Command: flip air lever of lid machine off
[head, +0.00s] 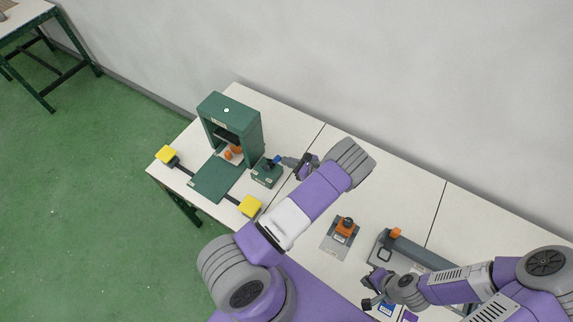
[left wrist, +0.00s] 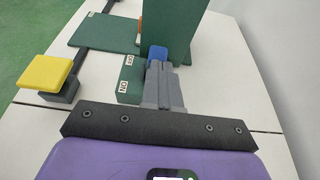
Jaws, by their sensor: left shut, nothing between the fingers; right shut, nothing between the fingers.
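The lid machine (head: 215,115) is a dark green press at the far left of the table. Beside it stands a small green box (head: 266,178) with a blue air lever (head: 276,160) on top. The left wrist view shows the blue lever (left wrist: 157,54) and the box (left wrist: 130,87), which has white labels. My left gripper (head: 284,161) is shut and empty, its tips right at the lever; the left wrist view shows the shut fingers (left wrist: 157,68) partly covering it. I cannot tell whether they touch. My right gripper (head: 368,290) is shut and empty at the lower right.
Yellow buttons (head: 166,154) (head: 250,205) stand on either side of the machine's green plate (head: 214,181). A device with an orange block (head: 345,227) and a grey machine (head: 420,255) stand to the right. A wall runs behind the table.

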